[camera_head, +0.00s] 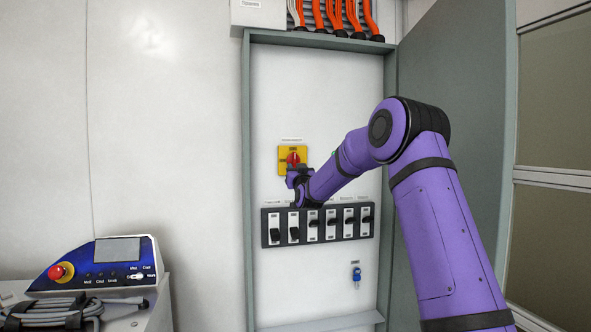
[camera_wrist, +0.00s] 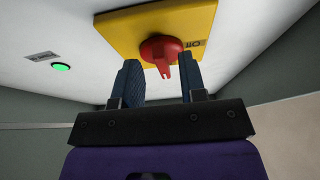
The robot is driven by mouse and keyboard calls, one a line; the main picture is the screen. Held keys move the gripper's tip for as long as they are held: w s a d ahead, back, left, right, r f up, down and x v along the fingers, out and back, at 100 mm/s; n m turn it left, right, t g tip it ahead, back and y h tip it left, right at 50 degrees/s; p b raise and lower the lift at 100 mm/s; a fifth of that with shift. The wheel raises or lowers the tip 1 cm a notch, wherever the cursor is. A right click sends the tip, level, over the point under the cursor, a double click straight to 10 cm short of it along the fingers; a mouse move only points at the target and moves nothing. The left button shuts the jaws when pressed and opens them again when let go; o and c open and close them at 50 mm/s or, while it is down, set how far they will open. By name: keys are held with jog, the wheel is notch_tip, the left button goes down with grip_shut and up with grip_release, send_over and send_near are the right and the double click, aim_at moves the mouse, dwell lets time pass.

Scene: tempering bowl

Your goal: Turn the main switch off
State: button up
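The main switch is a red rotary knob (camera_head: 293,159) on a yellow square plate (camera_head: 283,168) inside the grey cabinet. In the wrist view the red knob (camera_wrist: 160,48) and yellow plate (camera_wrist: 120,30) show close up, with the word "Off" on the plate. My gripper (camera_head: 294,174) is just below and in front of the knob. In the wrist view my gripper (camera_wrist: 160,80) has its two blue fingers apart, one on each side of the knob's narrow handle. Nothing is clamped; whether a finger touches the knob I cannot tell.
A row of black breaker switches (camera_head: 303,226) sits below my gripper. A blue item (camera_head: 357,274) hangs lower right. The open cabinet door (camera_head: 470,130) stands right of my arm. A control console (camera_head: 110,266) with a red button (camera_head: 60,272) stands at left. A green light (camera_wrist: 61,67) shows beside the plate.

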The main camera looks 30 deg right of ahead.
aim_at(297, 161)
jog(key=shift+w+d+r, duration=0.15)
jog(key=shift+w+r, duration=0.1)
jog(key=shift+w, duration=0.35)
grip_shut()
jog(key=shift+n, duration=0.5)
jog(key=shift+s+d+r+n+g+y, duration=0.1)
jog(key=shift+d+r+n+g+y, duration=0.85)
jog(key=shift+n, duration=2.8)
jog(key=shift+s+a+f+n+g+y, duration=0.3)
jog(key=shift+n+y, duration=1.4)
jog(key=shift+n, duration=2)
jog(key=shift+w+d+r+n+g+y, duration=0.1)
jog(key=shift+d+r+n+g+y, duration=0.9)
jog(key=shift+n, duration=2.75)
jog(key=shift+a+f+t+y, duration=0.25)
jog(key=shift+a+f+y, duration=0.1)
jog(key=shift+a, duration=0.25)
